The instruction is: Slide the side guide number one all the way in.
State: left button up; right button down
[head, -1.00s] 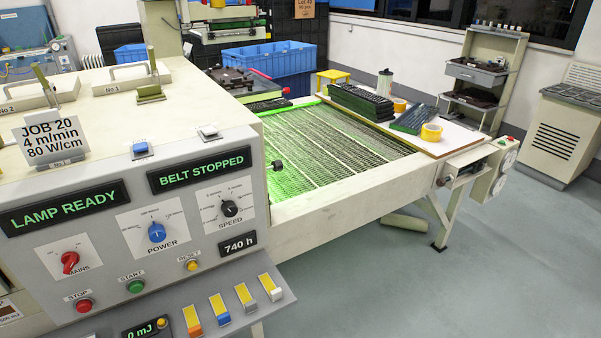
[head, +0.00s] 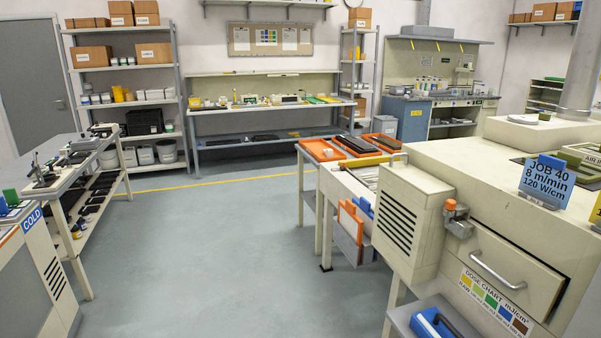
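Neither of my grippers is in view. I cannot make out a side guide marked number one. A cream machine (head: 480,190) stands at the right, with a blue JOB 40 card (head: 547,180) on top and a drawer (head: 500,272) with a bar handle in its side. Its narrow feed end (head: 345,185) reaches back to the left and shows a yellow bar (head: 368,161) across it. Most of that end's surface is hidden behind the machine's vented housing (head: 408,215).
Orange trays (head: 322,149) sit beyond the feed end. A blue-handled item (head: 435,325) lies on a grey shelf at the bottom. A bench with dark parts (head: 75,160) stands at the left. The grey floor (head: 220,260) between is clear. A workbench (head: 270,107) lines the back wall.

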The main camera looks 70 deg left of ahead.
aim_at(344, 163)
jog(key=u, duration=2.05)
jog(key=i+z, duration=0.15)
jog(key=z, duration=0.4)
jog(key=i+j+z, duration=0.2)
jog(key=i+j, duration=0.2)
jog(key=i+j+z, duration=0.25)
jog(key=i+j, duration=0.25)
jog(key=i+j+z, duration=0.2)
jog(key=i+j, duration=0.2)
jog(key=j, duration=0.2)
